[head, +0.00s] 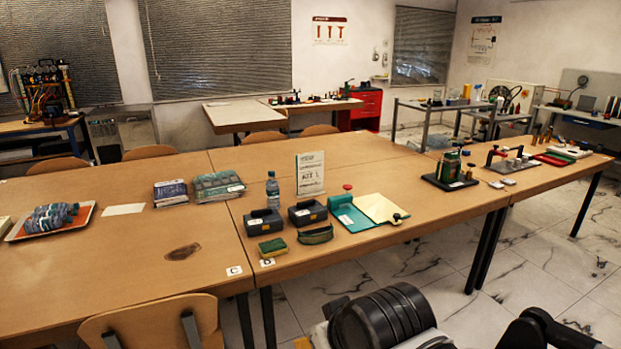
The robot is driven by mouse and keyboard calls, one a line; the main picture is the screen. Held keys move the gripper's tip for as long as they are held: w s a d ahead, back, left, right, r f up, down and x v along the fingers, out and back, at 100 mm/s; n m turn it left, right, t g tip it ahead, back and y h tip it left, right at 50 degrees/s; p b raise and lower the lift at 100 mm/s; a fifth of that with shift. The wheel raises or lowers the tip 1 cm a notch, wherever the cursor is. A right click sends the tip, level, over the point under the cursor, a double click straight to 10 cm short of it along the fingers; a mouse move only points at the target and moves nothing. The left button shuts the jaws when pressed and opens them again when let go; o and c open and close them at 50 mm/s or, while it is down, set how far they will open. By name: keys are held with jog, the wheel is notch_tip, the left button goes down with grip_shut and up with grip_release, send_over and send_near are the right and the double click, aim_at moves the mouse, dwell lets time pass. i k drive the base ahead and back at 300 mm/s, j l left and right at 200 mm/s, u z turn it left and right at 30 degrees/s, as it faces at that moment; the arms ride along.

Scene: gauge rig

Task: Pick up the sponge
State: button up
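A small sponge (272,248), green with a yellow side, lies flat near the front edge of the wooden table (210,222) in the head view. It sits close to the white label marked D, in front of a dark box. Nothing touches it from above. Dark rounded parts at the bottom of the view look like my own arm. My gripper's fingers do not show.
Dark boxes (263,222) (307,212), a dark green pouch-like item (315,235) and a clipboard (381,208) are near the sponge. A bottle (272,189) and a sign (310,174) stand behind. A chair (152,325) is at the front left.

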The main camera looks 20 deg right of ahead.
aim_at(273, 247)
jog(key=i+l, duration=0.8)
jog(key=i, duration=0.1)
